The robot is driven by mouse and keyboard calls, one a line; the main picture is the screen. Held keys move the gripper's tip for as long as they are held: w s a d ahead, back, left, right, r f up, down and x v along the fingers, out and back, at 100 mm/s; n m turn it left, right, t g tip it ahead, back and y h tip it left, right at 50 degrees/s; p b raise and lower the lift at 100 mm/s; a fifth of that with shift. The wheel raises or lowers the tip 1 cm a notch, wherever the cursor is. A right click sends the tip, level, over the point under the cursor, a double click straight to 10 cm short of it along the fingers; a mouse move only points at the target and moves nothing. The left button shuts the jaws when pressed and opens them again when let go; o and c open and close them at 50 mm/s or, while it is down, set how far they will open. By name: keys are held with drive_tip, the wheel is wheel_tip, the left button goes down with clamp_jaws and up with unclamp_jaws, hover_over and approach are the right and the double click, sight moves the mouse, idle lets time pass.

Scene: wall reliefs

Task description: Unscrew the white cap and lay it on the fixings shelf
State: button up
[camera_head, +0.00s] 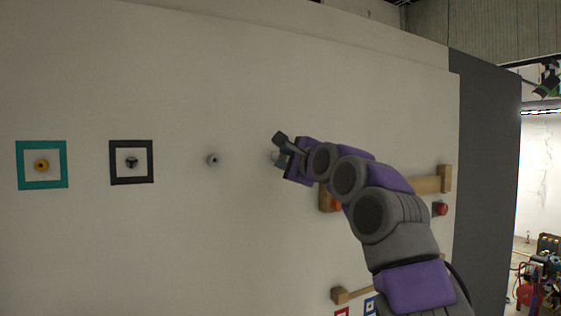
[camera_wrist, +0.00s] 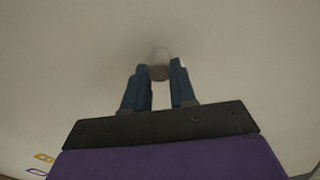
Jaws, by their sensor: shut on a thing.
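The white cap (camera_wrist: 160,57) is on the pale wall in the wrist view, a pale round shape between the fingertips. It looks grey in the dim light. My gripper (camera_wrist: 159,72) is shut on it, one blue finger on each side. In the head view my gripper (camera_head: 279,158) is at the wall, and I cannot make out the cap there. A wooden shelf (camera_head: 430,185) on the wall at the right is partly hidden behind my arm. Another wooden ledge (camera_head: 340,296) shows lower down. I cannot tell which is the fixings shelf.
A small grey stud (camera_head: 212,159) sticks out left of my gripper. Further left are a black square frame (camera_head: 115,163) around a dark knob and a teal frame (camera_head: 21,165) around a yellow part. A red part (camera_head: 440,209) sits below the upper shelf. Upper wall is bare.

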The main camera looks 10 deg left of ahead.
drive_tip(key=n, duration=0.3)
drive_tip(key=shift+a, duration=0.1)
drive_tip(key=shift+f+n, duration=0.1)
drive_tip(key=shift+n, duration=1.1)
drive_tip(key=n, duration=0.4)
drive_tip(key=shift+s, duration=0.1)
drive_tip(key=shift+n, duration=0.5)
